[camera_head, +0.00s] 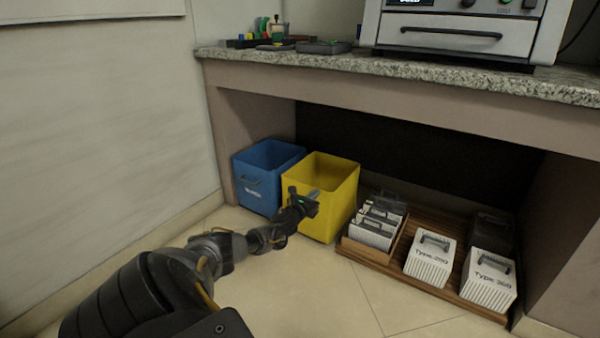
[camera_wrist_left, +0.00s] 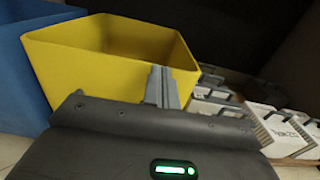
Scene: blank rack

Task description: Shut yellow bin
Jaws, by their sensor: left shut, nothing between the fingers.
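The yellow bin (camera_head: 340,190) stands on the floor under the counter with its top open. No lid shows on it. In the left wrist view the yellow bin (camera_wrist_left: 80,70) fills the upper middle, and its inside looks empty as far as it shows. My left gripper (camera_head: 314,194) is shut and empty, at the front of the yellow bin near its upper rim. In the left wrist view its fingers (camera_wrist_left: 161,85) overlap the bin's front; I cannot tell whether they touch it. My right gripper is in neither view.
A blue bin (camera_head: 262,188) stands open, close to the yellow bin's left. At right, a wooden tray (camera_head: 455,293) holds several white boxes, including one marked Type 250 (camera_head: 430,262). The granite counter (camera_head: 400,66) overhangs the bins. The floor in front is clear.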

